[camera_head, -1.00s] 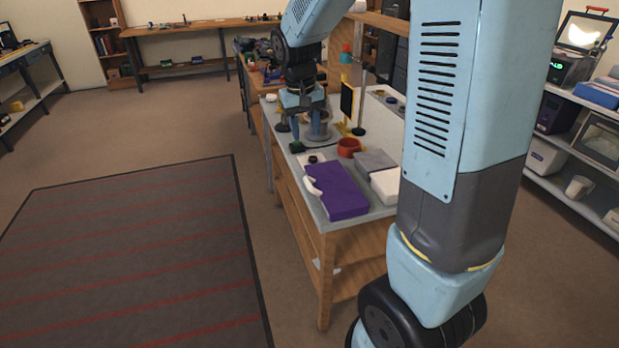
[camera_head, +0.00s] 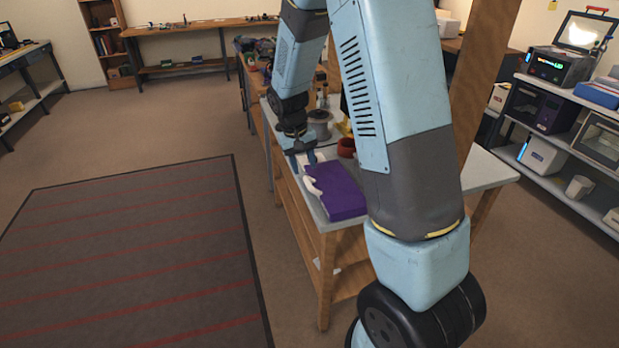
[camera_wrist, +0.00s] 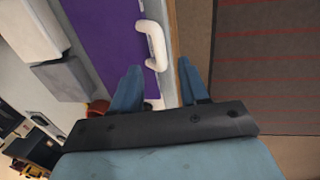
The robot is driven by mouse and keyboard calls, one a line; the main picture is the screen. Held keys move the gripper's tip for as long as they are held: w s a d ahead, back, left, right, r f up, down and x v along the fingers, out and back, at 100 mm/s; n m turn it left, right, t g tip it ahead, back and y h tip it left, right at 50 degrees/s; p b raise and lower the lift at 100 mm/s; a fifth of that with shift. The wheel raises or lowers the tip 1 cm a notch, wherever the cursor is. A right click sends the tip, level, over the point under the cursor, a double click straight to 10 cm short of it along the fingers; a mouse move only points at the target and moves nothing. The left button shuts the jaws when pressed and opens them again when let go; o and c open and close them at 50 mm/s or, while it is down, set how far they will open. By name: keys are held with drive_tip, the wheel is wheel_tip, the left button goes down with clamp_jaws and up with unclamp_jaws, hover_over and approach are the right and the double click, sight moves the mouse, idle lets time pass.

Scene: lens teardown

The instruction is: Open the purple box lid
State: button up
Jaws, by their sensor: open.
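The purple box (camera_head: 340,190) lies closed and flat on the workbench, near the bench's left edge. Its white handle (camera_head: 311,186) sticks out on the box's left side. In the wrist view the purple lid (camera_wrist: 112,32) fills the upper middle, and the white handle (camera_wrist: 152,42) is on its right edge. My gripper (camera_head: 303,165) is at the far end of the box, close to the handle. In the wrist view my gripper (camera_wrist: 160,82) has its two blue fingers spread, with the handle's end just beyond the gap between them. I cannot tell whether they touch it.
A red bowl (camera_head: 347,147) and a grey spool (camera_head: 319,124) stand beyond the box on the bench. Grey (camera_wrist: 63,80) and white (camera_wrist: 32,28) boxes lie beside the purple box in the wrist view. Floor is open left of the bench.

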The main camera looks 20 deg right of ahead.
sight(307, 181)
drive_tip(key=shift+d+f, duration=0.2)
drive_tip(key=shift+f, duration=0.75)
drive_tip(key=shift+d+f, duration=0.15)
drive_tip(key=shift+f, duration=0.8)
drive_tip(key=shift+d+f, duration=0.2)
drive_tip(key=shift+f, duration=0.75)
drive_tip(key=shift+c, duration=0.2)
clamp_jaws()
